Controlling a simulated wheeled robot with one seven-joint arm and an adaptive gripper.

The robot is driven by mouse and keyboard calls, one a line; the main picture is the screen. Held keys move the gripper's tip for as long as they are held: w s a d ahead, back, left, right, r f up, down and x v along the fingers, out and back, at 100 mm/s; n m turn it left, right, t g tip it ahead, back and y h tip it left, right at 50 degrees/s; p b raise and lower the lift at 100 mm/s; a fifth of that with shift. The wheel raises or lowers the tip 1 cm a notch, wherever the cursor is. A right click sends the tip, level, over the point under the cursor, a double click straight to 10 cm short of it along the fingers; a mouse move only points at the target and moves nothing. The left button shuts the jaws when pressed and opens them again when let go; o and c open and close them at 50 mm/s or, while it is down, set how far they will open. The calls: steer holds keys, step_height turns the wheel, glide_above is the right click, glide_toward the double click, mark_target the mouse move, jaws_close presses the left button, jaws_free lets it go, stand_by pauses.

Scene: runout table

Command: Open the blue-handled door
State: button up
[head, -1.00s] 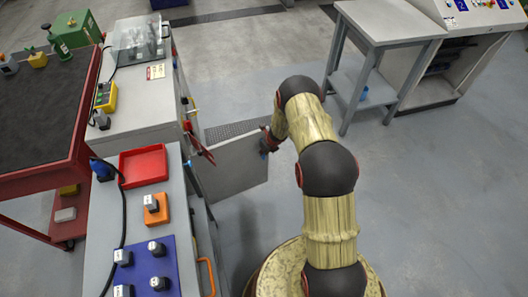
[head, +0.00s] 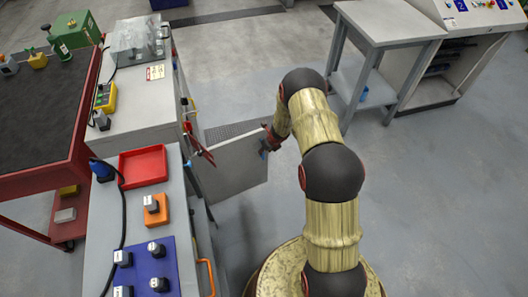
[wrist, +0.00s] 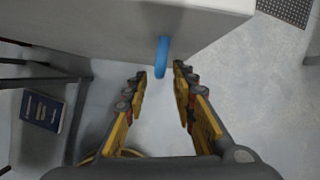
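The grey door (head: 232,165) stands swung out from the side of the grey cabinet, in the middle of the head view. Its blue handle (head: 264,153) shows as a small blue spot near the door's free edge, partly hidden by my gripper (head: 271,140). In the wrist view the blue handle (wrist: 162,57) sticks out from the pale door panel (wrist: 150,25). My gripper (wrist: 160,72) is open there, with its yellow-padded fingers apart. The handle sits at the fingertips, between them in the picture, with gaps on both sides.
A workbench with a red tray (head: 143,166), an orange block (head: 157,211) and a blue plate (head: 148,268) stands at left. A red cart (head: 40,180) is beyond it. A grey side table (head: 388,22) stands at upper right. The floor right of my arm is clear.

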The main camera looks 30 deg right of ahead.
steer(key=v, duration=0.8)
steer(key=shift+r, duration=0.25)
steer(key=shift+s, duration=0.1)
